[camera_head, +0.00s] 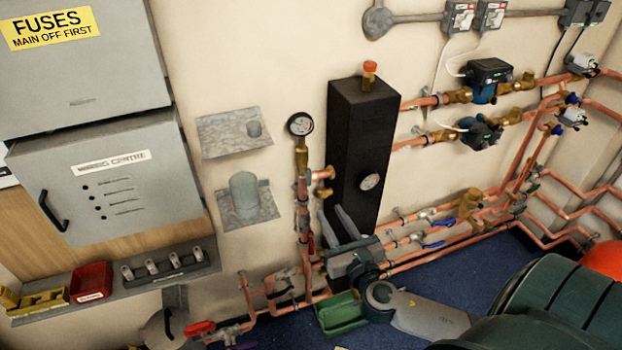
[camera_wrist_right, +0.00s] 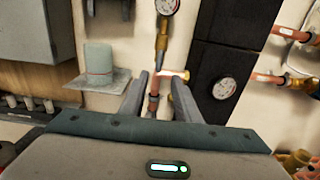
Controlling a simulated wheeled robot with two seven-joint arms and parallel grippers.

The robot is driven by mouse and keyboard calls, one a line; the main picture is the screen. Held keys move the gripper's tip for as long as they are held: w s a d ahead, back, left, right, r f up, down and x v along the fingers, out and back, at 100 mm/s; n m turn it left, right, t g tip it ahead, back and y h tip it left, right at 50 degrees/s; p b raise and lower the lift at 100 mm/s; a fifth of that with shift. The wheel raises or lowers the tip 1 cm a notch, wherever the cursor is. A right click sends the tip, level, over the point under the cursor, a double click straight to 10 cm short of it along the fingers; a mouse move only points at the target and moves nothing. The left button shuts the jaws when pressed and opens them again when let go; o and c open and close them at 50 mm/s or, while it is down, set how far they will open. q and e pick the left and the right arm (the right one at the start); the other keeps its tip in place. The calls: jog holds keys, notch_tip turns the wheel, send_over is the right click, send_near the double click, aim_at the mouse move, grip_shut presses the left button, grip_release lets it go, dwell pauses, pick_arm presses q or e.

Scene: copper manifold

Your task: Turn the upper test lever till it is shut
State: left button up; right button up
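A gauge (camera_head: 300,124) tops a vertical copper pipe (camera_head: 302,200) beside a tall black block (camera_head: 360,150). A brass side fitting (camera_head: 322,174) branches off this pipe; it also shows in the wrist view (camera_wrist_right: 183,74). A small red handle (camera_head: 311,244) sits lower on the pipe. I cannot tell for sure which part is the upper test lever, or how it is turned. My right gripper (camera_head: 331,208) is open and empty, fingers pointing up just below the fitting. In the wrist view the pipe shows between its fingertips (camera_wrist_right: 159,76). My left gripper is not in view.
A grey cylinder on a wall shelf (camera_head: 243,190) stands left of the pipe. Copper pipes with blue handles (camera_head: 435,245) run to the right. A red valve handle (camera_head: 199,329) and a green tray (camera_head: 341,313) are low in view. Grey cabinets (camera_head: 110,180) hang at left.

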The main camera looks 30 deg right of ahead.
aim_at(310, 177)
jog(key=p+x, duration=0.3)
jog(key=x, duration=1.1)
jog(key=shift+a+r+p, duration=0.1)
jog(key=shift+p, duration=0.3)
jog(key=shift+w, duration=0.5)
grip_shut()
